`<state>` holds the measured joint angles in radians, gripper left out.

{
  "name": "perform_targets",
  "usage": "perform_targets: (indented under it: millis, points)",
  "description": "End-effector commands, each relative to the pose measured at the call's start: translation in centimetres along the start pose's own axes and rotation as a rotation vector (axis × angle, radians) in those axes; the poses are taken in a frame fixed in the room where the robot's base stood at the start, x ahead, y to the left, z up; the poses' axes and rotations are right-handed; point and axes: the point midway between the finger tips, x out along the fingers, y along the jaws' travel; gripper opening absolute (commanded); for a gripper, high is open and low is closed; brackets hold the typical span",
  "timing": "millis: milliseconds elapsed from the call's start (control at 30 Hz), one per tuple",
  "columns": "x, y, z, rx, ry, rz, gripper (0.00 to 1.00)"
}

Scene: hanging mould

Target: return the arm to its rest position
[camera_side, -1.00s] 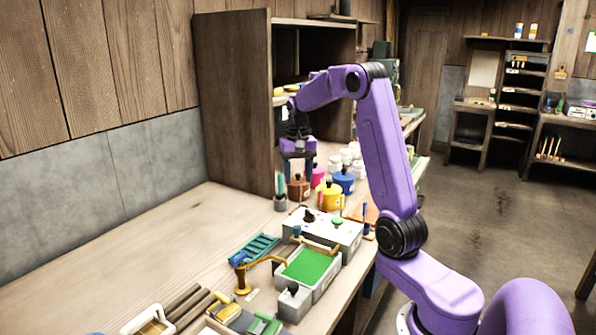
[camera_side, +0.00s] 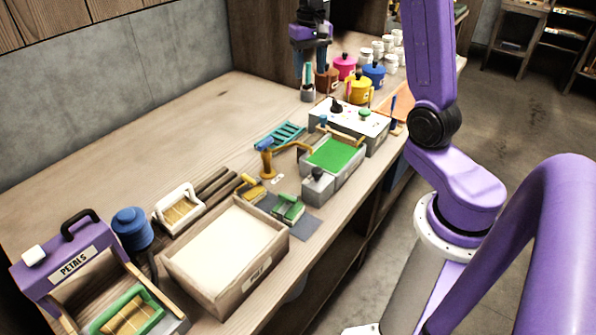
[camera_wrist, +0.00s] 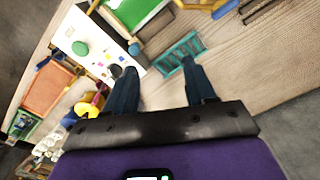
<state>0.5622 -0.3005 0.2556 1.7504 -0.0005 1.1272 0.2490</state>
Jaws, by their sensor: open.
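My gripper (camera_side: 311,62) hangs over the workbench (camera_side: 190,120) at the top middle of the side view, fingers pointing down. Beyond the fingers in that view are a teal rack (camera_wrist: 180,52) and a white-topped box with knobs (camera_wrist: 88,38).
Coloured pots, including a yellow one (camera_side: 357,90), stand right of the gripper. A green-topped tray (camera_side: 335,153), a wooden box (camera_side: 228,252) and a purple "PETALS" holder (camera_side: 72,262) line the bench front. The bench's back left is clear.

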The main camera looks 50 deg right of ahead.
Motion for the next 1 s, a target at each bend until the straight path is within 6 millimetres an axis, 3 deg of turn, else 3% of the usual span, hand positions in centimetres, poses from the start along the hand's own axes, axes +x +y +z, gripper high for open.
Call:
perform_targets:
  millis: [33,200,500,767,1000]
  points:
    - [-0.1,-1.6,1.3,-0.071,0.001,-0.001,0.55]
    - [-0.1,-5.8,5.9,-0.287,0.004,-0.004,0.55]
    - [0.3,-9.9,15.3,-0.667,0.007,-0.01,0.55]
    - [1.0,-10.3,23.6,-0.997,0.011,-0.017,0.55]
    - [2.0,-8.3,30.6,-1.302,0.012,-0.023,0.55]
